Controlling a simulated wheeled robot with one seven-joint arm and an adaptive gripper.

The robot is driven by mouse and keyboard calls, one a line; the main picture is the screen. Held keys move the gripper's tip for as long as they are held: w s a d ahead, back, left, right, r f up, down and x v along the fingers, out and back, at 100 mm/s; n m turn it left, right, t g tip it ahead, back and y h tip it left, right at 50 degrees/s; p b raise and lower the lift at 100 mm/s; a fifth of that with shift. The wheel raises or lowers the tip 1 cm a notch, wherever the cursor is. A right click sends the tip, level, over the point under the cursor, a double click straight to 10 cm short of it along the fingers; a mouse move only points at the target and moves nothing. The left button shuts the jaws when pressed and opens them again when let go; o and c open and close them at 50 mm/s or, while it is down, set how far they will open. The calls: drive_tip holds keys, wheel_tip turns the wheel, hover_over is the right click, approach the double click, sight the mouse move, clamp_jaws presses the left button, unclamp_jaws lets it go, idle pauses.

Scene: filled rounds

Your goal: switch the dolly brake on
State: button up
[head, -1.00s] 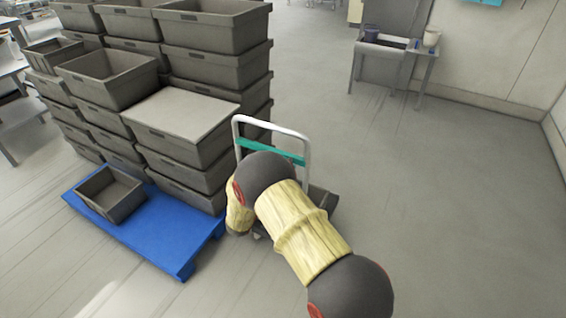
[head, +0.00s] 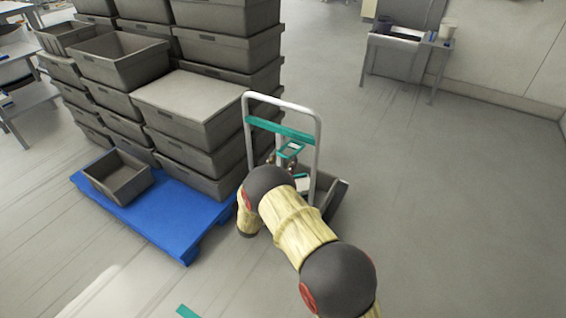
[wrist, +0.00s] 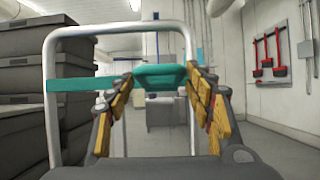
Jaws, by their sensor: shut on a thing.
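The dolly stands right of the crate stack, with a silver tube handle (head: 319,140) and a teal crossbar (head: 262,124). Its dark deck (head: 340,200) is partly hidden by my arm. In the wrist view the handle (wrist: 48,110) rises ahead of my gripper (wrist: 160,80), whose fingers are shut on a teal piece (wrist: 160,76). A teal loop-shaped piece (head: 290,149) shows below the crossbar in the head view, just beyond my arm. It looks like the same piece, perhaps the brake lever. Its lower end is hidden, so the brake's setting cannot be told.
Grey crates (head: 190,138) are stacked close left of the dolly, on and behind a blue pallet (head: 165,235). One low crate (head: 118,178) sits on the pallet's front. A small table (head: 408,45) stands at the back right. The floor to the right is clear.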

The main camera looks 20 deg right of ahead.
drive_tip(key=shift+s+d+f, duration=0.1)
drive_tip(key=shift+s+f, duration=0.05)
drive_tip(key=shift+f, duration=0.65)
drive_tip(key=o, duration=1.7)
drive_tip(key=shift+r, duration=0.3)
drive_tip(key=shift+r, duration=0.1)
drive_tip(key=v, duration=1.2)
drive_tip(key=shift+w, duration=0.2)
